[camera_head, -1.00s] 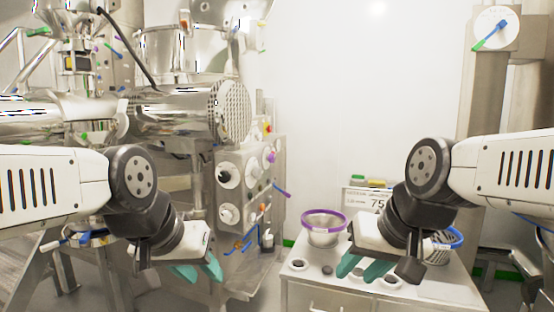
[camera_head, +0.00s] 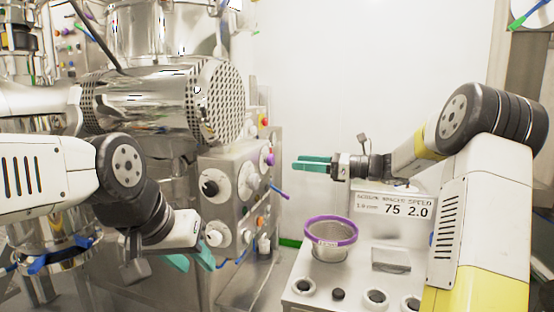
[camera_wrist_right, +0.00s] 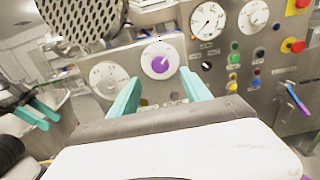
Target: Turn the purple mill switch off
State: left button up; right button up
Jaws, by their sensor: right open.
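The purple mill switch (camera_wrist_right: 160,64) is a round purple knob on a white dial plate on the steel panel. In the head view the purple knob (camera_head: 270,159) shows edge-on on the panel's right part. My right gripper (camera_head: 312,164) is open and empty, pointing left at about the knob's height, with a gap between. In the wrist view the knob shows between and beyond the open fingers (camera_wrist_right: 160,80). My left gripper (camera_head: 190,261) is open and empty, low in front of the panel; it also shows in the wrist view (camera_wrist_right: 38,115).
A black-knobbed dial (camera_head: 210,188) and other dials crowd the panel. Gauges (camera_wrist_right: 207,20), red stop buttons (camera_wrist_right: 293,45) and a purple-tipped lever (camera_wrist_right: 297,97) lie to the right. A perforated steel drum (camera_head: 215,103) juts out above. A purple-rimmed sieve (camera_head: 330,240) stands on the cabinet.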

aim_at(274, 160)
jog(key=x, duration=0.7)
jog(key=shift+w+a, duration=0.1)
jog(key=shift+a, duration=0.2)
grip_shut()
